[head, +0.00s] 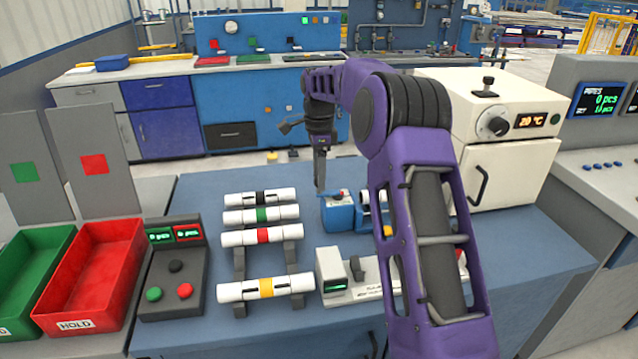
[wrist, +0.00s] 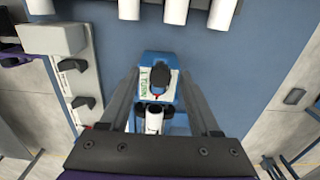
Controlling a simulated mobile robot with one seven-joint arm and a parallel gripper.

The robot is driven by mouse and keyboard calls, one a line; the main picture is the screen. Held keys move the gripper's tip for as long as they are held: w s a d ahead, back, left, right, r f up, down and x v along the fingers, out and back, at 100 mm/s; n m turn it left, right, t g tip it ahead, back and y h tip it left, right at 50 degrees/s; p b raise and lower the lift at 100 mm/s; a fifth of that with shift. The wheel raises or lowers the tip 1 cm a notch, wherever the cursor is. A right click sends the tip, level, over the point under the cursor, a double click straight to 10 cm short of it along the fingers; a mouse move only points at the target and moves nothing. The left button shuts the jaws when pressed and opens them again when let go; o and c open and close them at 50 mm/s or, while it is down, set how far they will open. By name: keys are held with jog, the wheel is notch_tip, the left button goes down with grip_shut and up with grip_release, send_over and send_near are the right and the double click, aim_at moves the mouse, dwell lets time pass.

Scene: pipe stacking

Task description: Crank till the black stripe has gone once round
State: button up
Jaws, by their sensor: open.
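The blue crank unit (head: 337,214) stands on the blue bench, partly behind my arm in the head view. In the wrist view the unit (wrist: 187,123) has a pale label reading "1 TURN" (wrist: 144,80), a dark knob (wrist: 161,79) and a small red mark. A white tube end (wrist: 154,124) sits at its near side. My gripper (head: 319,186) points down above the unit. In the wrist view my gripper (wrist: 159,76) is open, its fingers either side of the knob, with nothing held. Whether they touch it I cannot tell. No black stripe on the unit shows clearly.
A rack holds white pipes with black (head: 262,198), green, red and yellow bands, left of the unit. A grey-white device (head: 333,277) stands in front. A button box (head: 174,275), red HOLD bin (head: 88,280) and green bin are left. A white oven (head: 515,170) stands right.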

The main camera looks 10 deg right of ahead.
jog(key=shift+f, duration=0.95)
grip_shut()
